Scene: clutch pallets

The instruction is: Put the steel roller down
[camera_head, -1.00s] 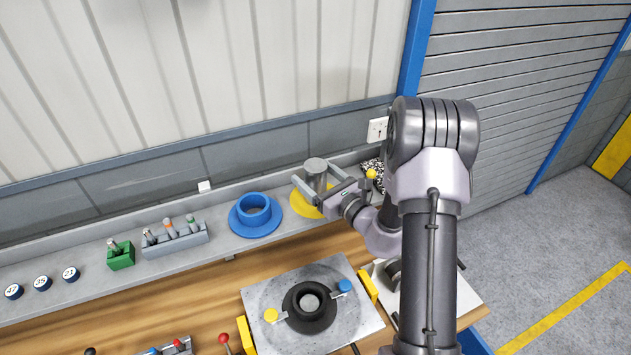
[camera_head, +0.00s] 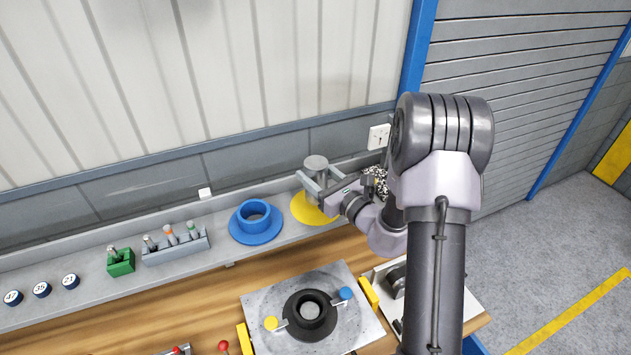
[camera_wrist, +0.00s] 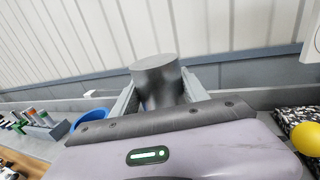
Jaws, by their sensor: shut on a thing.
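The steel roller (camera_head: 316,164) is a short grey upright cylinder. My gripper (camera_head: 314,182) is shut on it, with one finger on each side. In the head view the roller shows at the yellow disc (camera_head: 312,211) on the grey shelf; I cannot tell whether its base touches the disc. In the wrist view the roller (camera_wrist: 158,80) stands upright between the two fingers (camera_wrist: 160,92), and its lower part is hidden behind my gripper body.
A blue flanged ring (camera_head: 256,222) sits left of the yellow disc. A green block (camera_head: 120,263) and a grey tool holder (camera_head: 176,247) stand further left. A grey plate with a black ring (camera_head: 309,315) lies on the wooden bench in front. The wall is close behind.

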